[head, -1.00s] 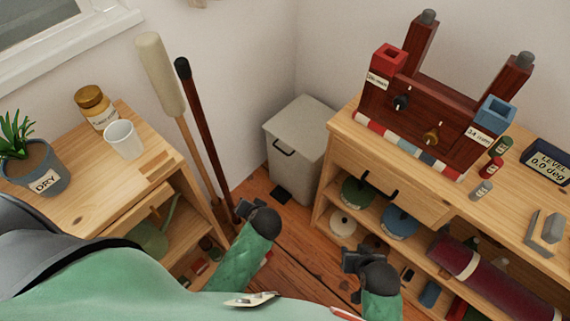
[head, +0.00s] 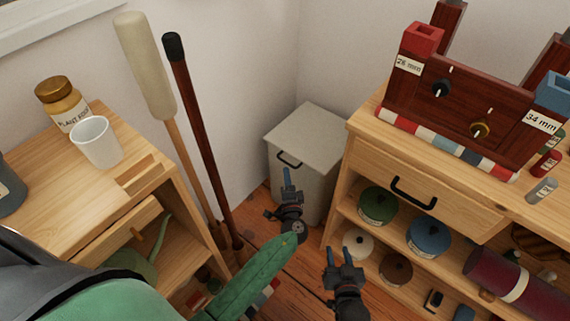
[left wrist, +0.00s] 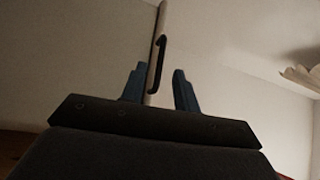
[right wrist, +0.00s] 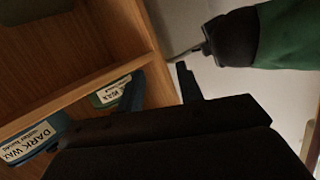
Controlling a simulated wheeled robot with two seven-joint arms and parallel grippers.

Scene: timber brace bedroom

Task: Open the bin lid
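The bin (head: 303,165) is a grey-white box in the corner with its flat lid (head: 306,133) shut. A dark handle (head: 288,158) sits on its front just under the lid edge; it also shows in the left wrist view (left wrist: 157,62), beyond and between the fingers. My left gripper (head: 288,182) is in front of the bin, a little below the handle and apart from it; its blue fingers (left wrist: 158,88) are spread and empty. My right gripper (head: 338,256) is lower right of the bin, before the right shelf unit; its fingers (right wrist: 160,85) are apart with nothing between them.
A right-hand wooden cabinet (head: 430,175) has a drawer and shelves of tins close to my right gripper. A left wooden cabinet (head: 150,210) and two long-handled poles (head: 195,125) flank the bin's left. Wooden floor (head: 297,275) shows between the cabinets.

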